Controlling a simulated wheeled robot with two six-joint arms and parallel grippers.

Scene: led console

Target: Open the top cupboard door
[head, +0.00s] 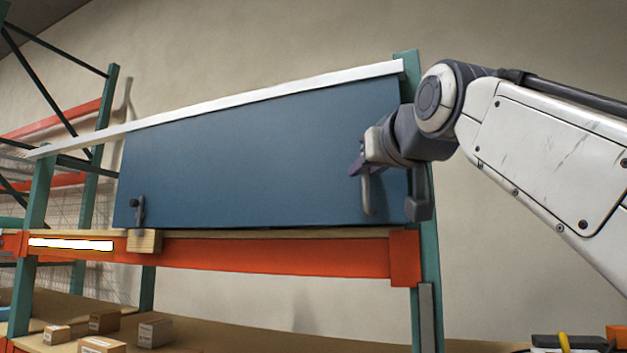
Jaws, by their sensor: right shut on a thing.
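The top cupboard door is a wide dark blue panel (245,160) between a white top strip (220,101) and the shelf's board and orange beam. It looks shut, with no gap that I can make out. A grey upright handle (368,195) is near its right end, and a dark handle (139,212) is near its lower left corner. My right gripper (364,166) comes in from the right and is shut on the upper part of the grey handle. My wrist covers part of the door's right edge. My left gripper is not in view.
The orange beam (270,255) runs under the door between green posts. A small wooden block (145,241) sits below the left handle. Several small boxes (155,333) stand on the lower shelf. Dark and yellow items (565,342) lie at the lower right. A beige wall is behind.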

